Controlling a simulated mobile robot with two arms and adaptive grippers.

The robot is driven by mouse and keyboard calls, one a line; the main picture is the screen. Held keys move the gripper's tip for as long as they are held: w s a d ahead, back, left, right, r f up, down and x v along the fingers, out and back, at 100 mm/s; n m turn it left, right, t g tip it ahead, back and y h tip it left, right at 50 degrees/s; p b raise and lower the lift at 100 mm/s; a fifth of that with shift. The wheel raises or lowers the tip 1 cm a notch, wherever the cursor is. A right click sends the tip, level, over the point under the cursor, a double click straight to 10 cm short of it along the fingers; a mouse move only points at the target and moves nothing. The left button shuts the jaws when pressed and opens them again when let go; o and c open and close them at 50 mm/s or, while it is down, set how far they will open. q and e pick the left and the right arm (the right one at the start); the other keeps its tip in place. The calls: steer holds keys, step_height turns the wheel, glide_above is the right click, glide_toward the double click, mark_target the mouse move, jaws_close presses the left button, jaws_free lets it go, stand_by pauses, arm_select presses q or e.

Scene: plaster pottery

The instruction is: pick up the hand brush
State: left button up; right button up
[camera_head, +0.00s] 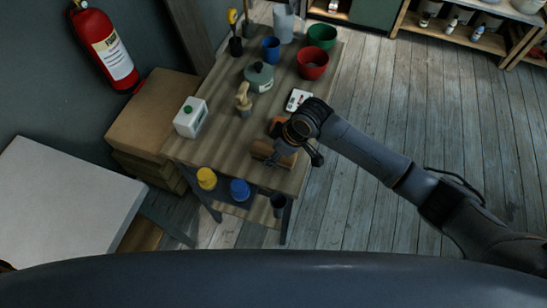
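A brown wooden item (262,149), which looks like the hand brush, lies near the front edge of the wooden table (215,140). Its right end is partly hidden by my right gripper. My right gripper (287,154) reaches in from the right and is at the right end of this item, pointing down. The fingers are small and dark here, so I cannot tell whether they touch it or how far apart they are. My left gripper is not in view.
An orange item (277,126) is partly hidden behind my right wrist. Plank floor right of the table is clear.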

arm_select(q)
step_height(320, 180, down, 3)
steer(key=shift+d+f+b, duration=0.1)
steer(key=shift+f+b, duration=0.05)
steer(key=shift+b, duration=1.05)
arm_select(e)
steer(key=s+r, duration=1)
steer(key=s, duration=0.4)
steer(key=shift+d+r, duration=0.25)
steer(key=shift+d, duration=0.2)
